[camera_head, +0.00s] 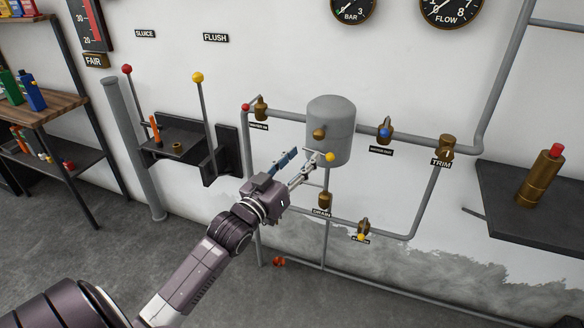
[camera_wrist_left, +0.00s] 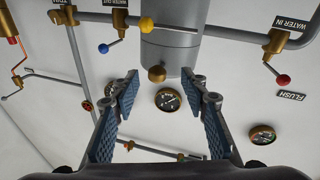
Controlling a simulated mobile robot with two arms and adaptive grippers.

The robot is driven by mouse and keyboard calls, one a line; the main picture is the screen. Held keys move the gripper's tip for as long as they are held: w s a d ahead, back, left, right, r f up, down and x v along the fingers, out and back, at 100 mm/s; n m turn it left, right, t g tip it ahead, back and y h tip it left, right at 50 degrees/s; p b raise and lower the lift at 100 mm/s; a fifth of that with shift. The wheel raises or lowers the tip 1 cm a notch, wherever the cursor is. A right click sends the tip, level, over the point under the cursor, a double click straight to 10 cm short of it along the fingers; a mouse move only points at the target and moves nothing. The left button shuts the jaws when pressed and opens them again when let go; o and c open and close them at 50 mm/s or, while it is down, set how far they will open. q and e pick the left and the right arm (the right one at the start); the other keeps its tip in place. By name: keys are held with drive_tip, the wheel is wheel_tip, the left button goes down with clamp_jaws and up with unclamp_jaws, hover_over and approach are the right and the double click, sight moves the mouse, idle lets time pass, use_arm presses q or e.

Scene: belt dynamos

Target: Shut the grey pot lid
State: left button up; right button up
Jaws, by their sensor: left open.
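The grey pot (camera_head: 340,142) is a cylinder mounted on pipework at the wall. Its grey lid (camera_head: 331,105) is the rounded upper part, with a brass knob (camera_head: 319,134) on the front. I cannot tell whether the lid sits fully down. My left gripper (camera_head: 304,158) is open, just left of and below the knob in the head view. In the left wrist view, the knob (camera_wrist_left: 156,73) appears between the open fingertips (camera_wrist_left: 160,80), apart from both fingers; its depth is unclear. My right gripper is not in view.
A rod with a yellow ball (camera_head: 329,156) crosses the pot's front. Pipes, a red-ball valve (camera_head: 246,107) and a blue-ball valve (camera_head: 384,132) flank it. A dark shelf (camera_head: 540,205) stands right; a bracket with levers (camera_head: 180,145) stands left. The floor between is mostly clear.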

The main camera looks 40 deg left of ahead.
use_arm(q)
drive_tip(key=s, duration=0.4)
drive_tip(key=shift+f, duration=0.3)
